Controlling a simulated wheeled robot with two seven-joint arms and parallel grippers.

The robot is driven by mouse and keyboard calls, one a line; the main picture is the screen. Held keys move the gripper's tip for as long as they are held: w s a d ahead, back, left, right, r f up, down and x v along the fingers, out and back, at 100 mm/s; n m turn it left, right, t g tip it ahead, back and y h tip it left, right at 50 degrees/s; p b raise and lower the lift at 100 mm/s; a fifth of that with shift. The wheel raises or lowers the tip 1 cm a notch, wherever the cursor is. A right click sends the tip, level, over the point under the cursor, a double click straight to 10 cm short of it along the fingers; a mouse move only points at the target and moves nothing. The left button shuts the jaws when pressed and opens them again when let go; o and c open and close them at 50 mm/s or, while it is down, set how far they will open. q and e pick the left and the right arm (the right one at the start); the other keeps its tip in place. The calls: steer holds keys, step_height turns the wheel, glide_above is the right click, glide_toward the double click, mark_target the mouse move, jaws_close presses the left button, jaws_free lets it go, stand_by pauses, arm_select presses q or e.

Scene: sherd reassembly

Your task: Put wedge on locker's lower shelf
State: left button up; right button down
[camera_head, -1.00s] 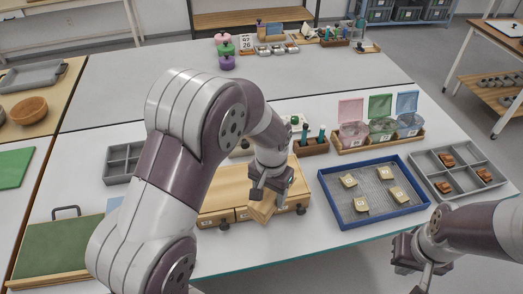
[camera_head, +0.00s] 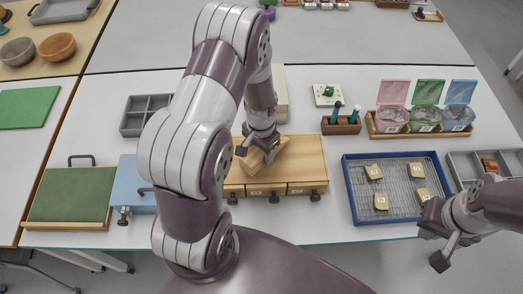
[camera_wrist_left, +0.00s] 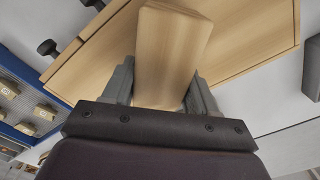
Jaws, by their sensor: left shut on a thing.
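The wedge (camera_head: 266,157) is a light wooden block. My left gripper (camera_head: 257,144) is shut on it and holds it over the wooden drawer box (camera_head: 303,160). In the left wrist view the wedge (camera_wrist_left: 172,50) stands out between the two grey fingers, with the box top behind it. Whether it touches the box top is unclear. I cannot surely identify the locker; a blue box (camera_head: 132,178) with a handle and a dark knob stands left of the drawer box, partly hidden by my left arm. My right gripper (camera_head: 441,245) is empty at the right front; its finger gap is unclear.
A blue-rimmed tray (camera_head: 350,195) with several small tan pieces lies right of the drawer box. A green board (camera_head: 72,195) and a grey divided tray (camera_head: 145,115) are at left. Open-lidded bins (camera_head: 425,118) stand at back right. The far table is mostly clear.

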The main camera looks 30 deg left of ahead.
arm_select(q)
steer(key=shift+s+f, duration=0.1)
steer(key=shift+f, duration=0.5)
steer(key=shift+w+f, duration=0.2)
steer(key=shift+f, duration=0.15)
steer(key=o, duration=1.1)
steer(key=shift+o, duration=0.2)
steer(key=shift+r, duration=0.15)
